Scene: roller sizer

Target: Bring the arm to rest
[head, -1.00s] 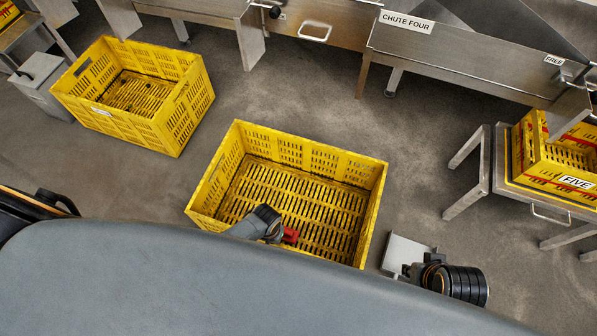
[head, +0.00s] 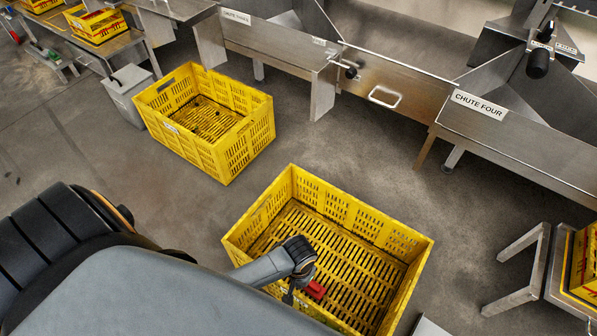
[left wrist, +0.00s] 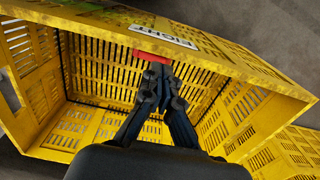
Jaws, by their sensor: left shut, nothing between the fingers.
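My left gripper (head: 302,292) is at the near part of a large yellow slatted crate (head: 408,290), largely hidden behind its own wrist in the head view. In the left wrist view, the gripper (left wrist: 153,68) has its dark fingers drawn together, shut and empty. I cannot tell whether the fingers touch the wall. My right gripper is not in view.
A second yellow crate (head: 190,150) stands farther back to the left, beside a grey bin (head: 130,95). Steel chutes, one marked CHUTE FOUR (head: 480,104), line the back. A steel stand (head: 530,270) is at the right. Concrete floor lies free between them.

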